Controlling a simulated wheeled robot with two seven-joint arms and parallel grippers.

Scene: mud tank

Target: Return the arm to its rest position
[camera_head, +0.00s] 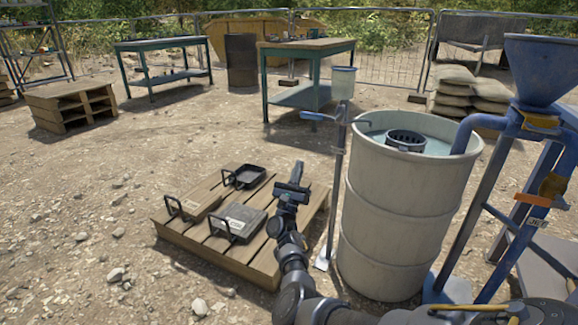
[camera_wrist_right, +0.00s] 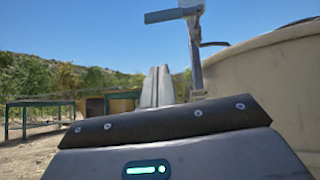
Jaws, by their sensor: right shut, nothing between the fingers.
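My right arm comes in from the lower right in the head view, and its gripper (camera_head: 297,175) is held above the right side of a wooden pallet (camera_head: 268,260). In the right wrist view the two fingers (camera_wrist_right: 158,86) stand close together with nothing between them. The gripper is shut and empty. It points away from me, towards the tables at the back. The pale barrel (camera_head: 390,220) is to its right and also fills the right side of the wrist view (camera_wrist_right: 270,70). My left gripper is not in view.
On the pallet lie a black pan (camera_head: 245,177) and two handled blocks, one tan (camera_head: 194,204) and one grey (camera_head: 240,220). A blue funnel (camera_head: 541,70) and pipe are at right. Open gravel lies left.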

